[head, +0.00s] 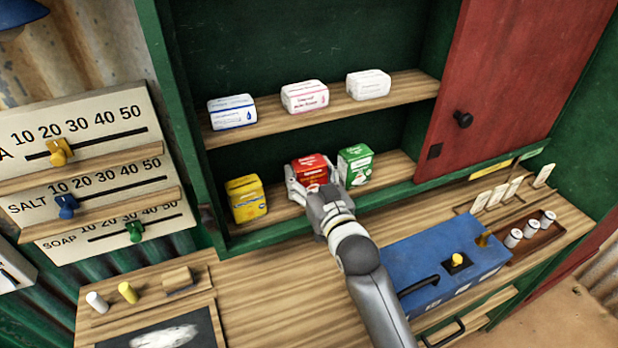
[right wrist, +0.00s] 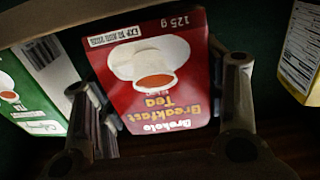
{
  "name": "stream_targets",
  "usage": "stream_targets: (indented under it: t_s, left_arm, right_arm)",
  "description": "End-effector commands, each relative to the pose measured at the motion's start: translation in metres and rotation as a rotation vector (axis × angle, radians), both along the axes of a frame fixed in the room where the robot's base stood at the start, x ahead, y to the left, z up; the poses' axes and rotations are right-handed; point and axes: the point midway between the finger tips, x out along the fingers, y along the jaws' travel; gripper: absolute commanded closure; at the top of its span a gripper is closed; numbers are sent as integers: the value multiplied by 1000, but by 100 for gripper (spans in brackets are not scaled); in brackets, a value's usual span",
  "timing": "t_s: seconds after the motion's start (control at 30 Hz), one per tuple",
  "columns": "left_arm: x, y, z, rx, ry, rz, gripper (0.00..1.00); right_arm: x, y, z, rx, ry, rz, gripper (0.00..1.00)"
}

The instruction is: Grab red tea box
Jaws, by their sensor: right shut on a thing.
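The red tea box (head: 309,168) stands on the lower shelf (head: 385,178) of the green cabinet, between a yellow box (head: 246,199) and a green box (head: 355,166). My right gripper (head: 314,182) reaches in from the front and is shut on the red box. In the right wrist view the red box (right wrist: 150,75) shows a cup picture and "Breakfast Tea" upside down, with a finger of my right gripper (right wrist: 166,105) on each side. The box's lower part is hidden in the head view. My left gripper is not in view.
The green box stands close to the right of the red one; the yellow box has a gap on the left. White packets (head: 304,96) sit on the upper shelf. A blue case (head: 420,258) and a tray of spools (head: 528,232) stand on the counter. A red door (head: 510,80) is at right.

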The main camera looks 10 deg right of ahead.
Motion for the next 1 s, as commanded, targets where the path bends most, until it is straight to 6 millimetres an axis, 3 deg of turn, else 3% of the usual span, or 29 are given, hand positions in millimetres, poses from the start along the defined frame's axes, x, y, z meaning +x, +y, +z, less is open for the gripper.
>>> stream_targets:
  t_s: [0.17, 0.27, 0.5, 0.67, 0.77, 1.0]
  left_arm:
    - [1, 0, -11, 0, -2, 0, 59]
    - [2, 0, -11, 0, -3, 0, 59]
    - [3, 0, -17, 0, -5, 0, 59]
    - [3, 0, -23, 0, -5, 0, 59]
    - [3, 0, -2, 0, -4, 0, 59]
    - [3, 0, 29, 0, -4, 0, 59]
  right_arm:
    - [0, 0, 24, 1, -9, 1, 60]
    - [-13, -1, 40, 2, -6, 1, 60]
    - [-56, -4, 88, 3, -7, 2, 60]
    - [-95, -7, 102, 2, -5, 1, 60]
    - [-121, -9, 121, 2, 2, 2, 60]
    - [-130, -11, 124, -1, 4, -2, 60]
